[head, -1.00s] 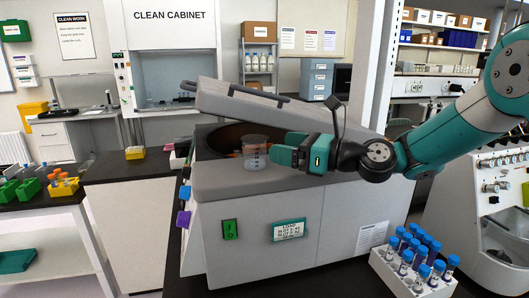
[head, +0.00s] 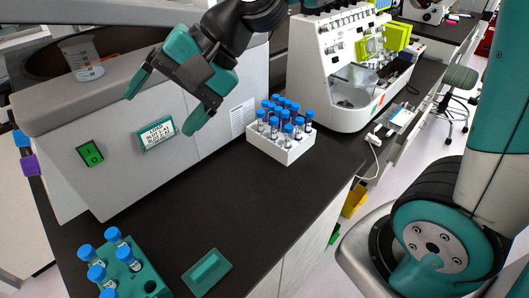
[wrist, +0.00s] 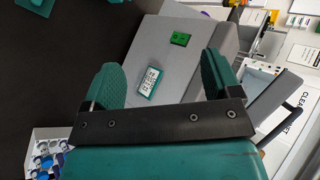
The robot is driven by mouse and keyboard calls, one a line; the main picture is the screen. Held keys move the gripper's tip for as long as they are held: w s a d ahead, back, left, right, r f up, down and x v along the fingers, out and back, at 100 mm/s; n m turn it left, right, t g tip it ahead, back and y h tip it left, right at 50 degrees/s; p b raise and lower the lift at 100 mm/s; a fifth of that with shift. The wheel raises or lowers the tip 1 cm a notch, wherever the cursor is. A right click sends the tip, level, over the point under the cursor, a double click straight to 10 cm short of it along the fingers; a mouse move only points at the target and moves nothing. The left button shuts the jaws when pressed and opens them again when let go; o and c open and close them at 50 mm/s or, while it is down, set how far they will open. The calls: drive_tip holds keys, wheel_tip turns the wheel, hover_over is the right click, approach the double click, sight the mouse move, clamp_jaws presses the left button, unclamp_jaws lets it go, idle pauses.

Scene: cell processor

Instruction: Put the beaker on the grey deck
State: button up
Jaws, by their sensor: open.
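The clear beaker (head: 83,62) stands on the grey deck (head: 130,75) of the large grey machine, close to the dark round opening, in the head view. It looks upright. My gripper (head: 162,112) is open and empty, in front of the machine's front face, to the right of and apart from the beaker. In the wrist view the two teal fingers (wrist: 162,68) are spread with nothing between them. The machine's front with its label (wrist: 150,82) shows beyond them, and I do not see the beaker there.
A white rack (head: 280,150) of blue-capped tubes stands on the dark bench right of my gripper. A teal rack (head: 152,285) with blue-capped tubes and a teal block (head: 206,272) are at the front. A white instrument (head: 325,75) stands behind. The bench middle is clear.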

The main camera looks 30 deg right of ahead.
drive_tip(key=s+d+f+n+g+h, duration=0.1)
drive_tip(key=s+d+f+n+h, duration=0.1)
drive_tip(key=s+d+n, duration=0.2)
drive_tip(key=s+d+f+n+h, duration=0.2)
drive_tip(key=s+n, duration=0.4)
drive_tip(key=s, duration=0.3)
drive_tip(key=shift+d+f+n+g+h+b, duration=0.25)
drive_tip(key=shift+d+n+g+h+b, duration=0.25)
drive_tip(key=shift+d, duration=0.5)
